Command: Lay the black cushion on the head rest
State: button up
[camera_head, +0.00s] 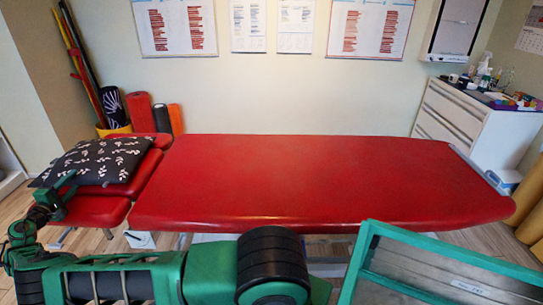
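The black cushion (98,160) with a white leaf pattern is at the left. It lies flat over the red head rest (143,176) of the treatment table, and its left corner reaches past the pad. My gripper (68,183) is at the cushion's near left edge, overlapping it in the picture. I cannot tell whether the fingers touch the cushion or are closed on its edge. The cushion's underside is hidden.
The long red table top (310,180) fills the middle and is bare. A green-framed panel (440,262) is at the front right. A white cabinet (470,122) with bottles stands at the right. Rolled mats (140,112) stand behind the head rest.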

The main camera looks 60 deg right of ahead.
jog(key=shift+s+f, duration=0.15)
jog(key=shift+f, duration=0.55)
jog(key=shift+a, duration=0.2)
jog(key=v, duration=0.7)
jog(key=r+v, duration=0.1)
jog(key=v, duration=0.2)
jog(key=shift+a, duration=0.25)
jog(key=shift+d+r, duration=0.1)
